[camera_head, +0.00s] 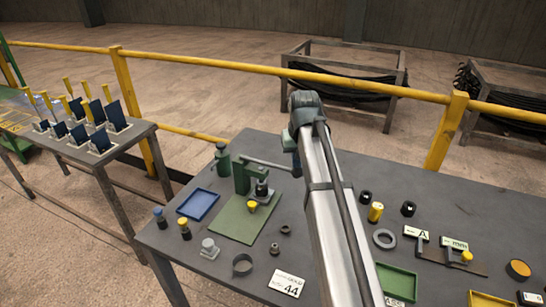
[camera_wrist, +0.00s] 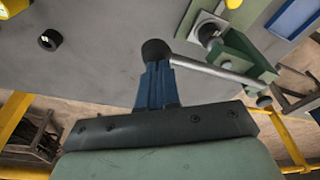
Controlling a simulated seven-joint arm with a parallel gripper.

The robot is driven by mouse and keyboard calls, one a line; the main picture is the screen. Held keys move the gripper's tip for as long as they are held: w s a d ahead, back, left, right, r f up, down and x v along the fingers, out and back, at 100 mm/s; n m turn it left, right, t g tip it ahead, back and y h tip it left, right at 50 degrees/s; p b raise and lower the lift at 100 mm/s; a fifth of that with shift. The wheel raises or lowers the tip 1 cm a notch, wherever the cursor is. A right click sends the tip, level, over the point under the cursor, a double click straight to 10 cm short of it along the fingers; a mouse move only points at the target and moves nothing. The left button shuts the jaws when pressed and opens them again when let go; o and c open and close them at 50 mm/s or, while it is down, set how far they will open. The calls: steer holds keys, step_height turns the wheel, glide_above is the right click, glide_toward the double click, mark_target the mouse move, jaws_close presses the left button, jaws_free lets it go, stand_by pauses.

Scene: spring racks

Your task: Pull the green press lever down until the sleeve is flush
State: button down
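The green press (camera_head: 243,178) stands on a green mat (camera_head: 232,222) on the dark table. Its grey lever (camera_head: 270,164) runs from the press top toward the right, near level. In the wrist view the lever rod (camera_wrist: 215,70) ends in a black knob (camera_wrist: 155,50), with the green press body (camera_wrist: 245,58) at right. My gripper (camera_wrist: 157,68) has its blue fingers together, with no gap seen between them. Their tips are at the knob; whether they touch it I cannot tell. The sleeve's seating is too small to judge.
Small parts, a grey ring (camera_head: 385,239), a yellow cylinder (camera_head: 375,212) and a green tray (camera_head: 397,281) lie to the right. A yellow rail (camera_head: 270,68) runs behind the table.

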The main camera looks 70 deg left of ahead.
steer(key=shift+f, duration=1.8)
steer(key=shift+r, duration=0.1)
step_height(320, 180, up, 13)
stand_by(1.9)
stand_by(0.4)
